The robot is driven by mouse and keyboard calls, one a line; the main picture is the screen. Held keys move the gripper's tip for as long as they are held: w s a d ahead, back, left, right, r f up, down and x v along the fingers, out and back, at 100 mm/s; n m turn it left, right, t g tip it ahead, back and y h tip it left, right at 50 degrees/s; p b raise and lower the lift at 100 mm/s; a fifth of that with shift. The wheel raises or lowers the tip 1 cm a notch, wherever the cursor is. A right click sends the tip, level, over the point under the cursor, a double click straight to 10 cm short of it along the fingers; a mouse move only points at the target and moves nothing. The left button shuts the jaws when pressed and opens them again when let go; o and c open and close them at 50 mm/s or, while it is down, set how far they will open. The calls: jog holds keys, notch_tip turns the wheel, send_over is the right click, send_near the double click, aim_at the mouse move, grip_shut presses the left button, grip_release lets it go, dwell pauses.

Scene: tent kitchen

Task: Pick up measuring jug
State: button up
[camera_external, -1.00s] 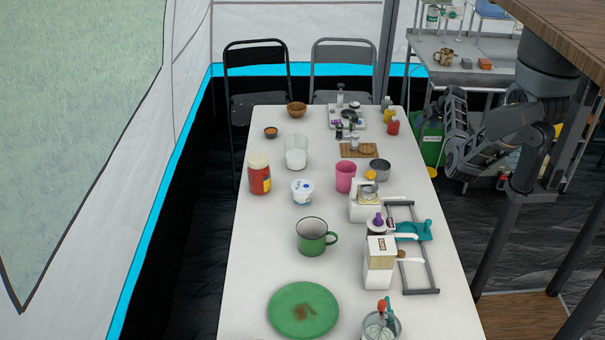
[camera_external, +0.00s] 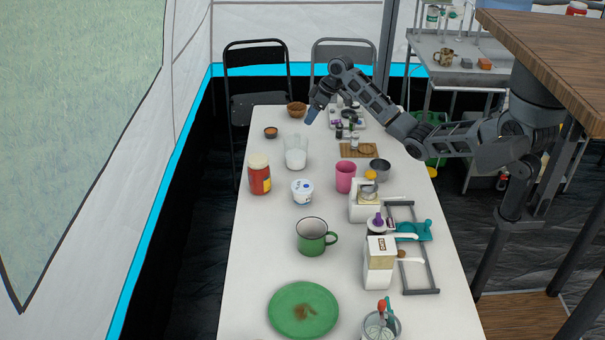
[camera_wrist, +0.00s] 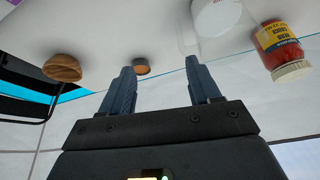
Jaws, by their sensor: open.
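The measuring jug (camera_external: 296,153) looks like a clear vessel with white contents. It stands upright on the white table, left of centre, beside the red jar. My gripper (camera_external: 311,116) is above the table, beyond the jug and a little to its right in the external view, apart from it. In the wrist view, my gripper (camera_wrist: 160,75) is open and empty, its two dark fingers spread. The jug (camera_wrist: 215,18) is partly cut off at the top edge there, right of the fingers.
A red jar (camera_external: 260,175) and a white tub (camera_external: 302,191) stand near the jug. A pink cup (camera_external: 346,176) and a cutting board (camera_external: 360,150) are to the right.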

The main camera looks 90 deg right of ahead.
aim_at(297, 138)
jog(key=shift+n+g, duration=0.4)
jog(key=shift+n, duration=0.3)
jog(key=w+a+f, duration=0.1)
jog(key=f, duration=0.1)
jog(key=w+a+f, duration=0.1)
jog(key=w+f, duration=0.1)
jog(key=f, duration=0.1)
jog(key=w+a+f+b, duration=0.1)
jog(key=w+f, duration=0.1)
jog(key=f, duration=0.1)
jog(key=shift+w+a+f, duration=0.15)
jog(key=shift+a, duration=0.15)
grip_shut()
